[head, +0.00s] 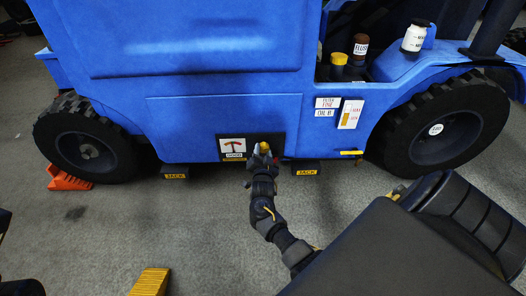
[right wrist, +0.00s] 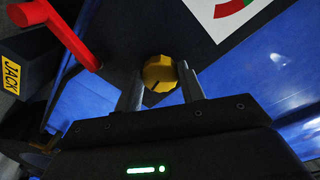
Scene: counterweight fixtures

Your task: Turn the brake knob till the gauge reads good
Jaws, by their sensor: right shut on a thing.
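The yellow brake knob (right wrist: 160,73) is faceted, with a dark mark on its face. It sits on a dark panel (head: 279,142) low on the blue vehicle's side. My right gripper (right wrist: 162,84) has its two fingers on either side of the knob, shut on it. In the head view my right gripper (head: 263,154) covers part of the knob (head: 264,146). The gauge (head: 233,147) is a white plate with a red arc and a pointer, left of the knob. Part of it, with red and green on the arc, shows in the right wrist view (right wrist: 237,12). My left gripper is not in view.
Two black jacks (head: 174,173) (head: 306,168) stand under the vehicle (head: 215,110). A red lever (right wrist: 60,30) is close to my right gripper. An orange chock (head: 68,178) is by the left wheel. Bottles (head: 414,38) stand on the upper ledge. The grey floor in front is mostly clear.

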